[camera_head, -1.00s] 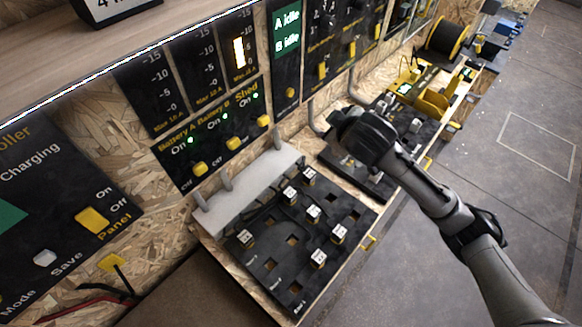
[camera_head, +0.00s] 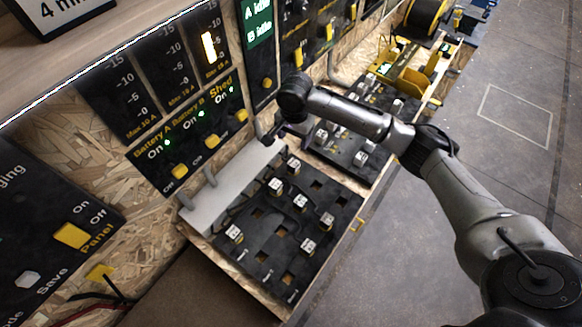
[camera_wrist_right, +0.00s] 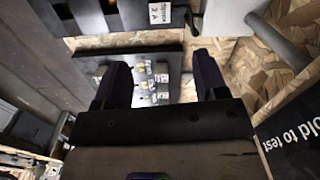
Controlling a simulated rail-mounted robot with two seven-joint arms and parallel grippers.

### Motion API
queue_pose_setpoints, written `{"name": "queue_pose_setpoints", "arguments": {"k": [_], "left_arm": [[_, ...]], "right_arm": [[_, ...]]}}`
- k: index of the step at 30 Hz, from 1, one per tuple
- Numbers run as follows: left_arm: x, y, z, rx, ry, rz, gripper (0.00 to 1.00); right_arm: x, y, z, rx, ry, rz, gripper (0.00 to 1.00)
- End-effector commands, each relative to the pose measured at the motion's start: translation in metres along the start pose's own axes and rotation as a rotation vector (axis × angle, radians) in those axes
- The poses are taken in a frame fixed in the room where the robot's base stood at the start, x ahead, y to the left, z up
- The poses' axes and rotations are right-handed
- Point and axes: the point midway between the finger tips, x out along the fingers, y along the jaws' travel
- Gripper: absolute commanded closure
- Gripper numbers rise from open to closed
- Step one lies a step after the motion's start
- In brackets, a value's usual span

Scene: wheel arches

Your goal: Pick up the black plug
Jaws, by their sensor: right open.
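I cannot pick out the black plug for sure. Several small blocks with white labelled tops, such as one labelled block (camera_head: 276,185), sit on a black board with square holes (camera_head: 330,226). My right gripper (camera_head: 271,134) is small and dark in the head view, above the far end of the pale grey ledge behind this board. In the right wrist view my right gripper (camera_wrist_right: 162,76) has its two dark fingers apart, with nothing held between them. Beyond them show several labelled blocks (camera_wrist_right: 160,85) and a black part with a white label (camera_wrist_right: 160,13). My left gripper is not in view.
The pale grey ledge (camera_head: 235,187) carries upright grey stubs. The switch panel (camera_head: 190,140) with yellow switches rises behind it. A second black board (camera_head: 345,150) lies under my right arm. A yellow-framed device (camera_head: 412,72) stands farther back. The floor at right is clear.

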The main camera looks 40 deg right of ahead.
Motion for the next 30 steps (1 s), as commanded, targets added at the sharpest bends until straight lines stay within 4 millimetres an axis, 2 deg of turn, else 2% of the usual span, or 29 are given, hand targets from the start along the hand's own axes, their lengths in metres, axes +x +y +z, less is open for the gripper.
{"name": "queue_pose_setpoints", "arguments": {"k": [5, 19, 30], "left_arm": [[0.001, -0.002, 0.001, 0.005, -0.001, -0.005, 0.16], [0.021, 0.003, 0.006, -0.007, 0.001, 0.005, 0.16], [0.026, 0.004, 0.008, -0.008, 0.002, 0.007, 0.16]], "right_arm": [[0.004, 0.000, 0.000, 0.108, 0.001, 0.001, 0.34], [0.075, 0.000, 0.000, 0.125, 0.003, 0.001, 0.34], [0.091, 0.000, 0.001, 0.124, 0.003, -0.001, 0.34]]}}
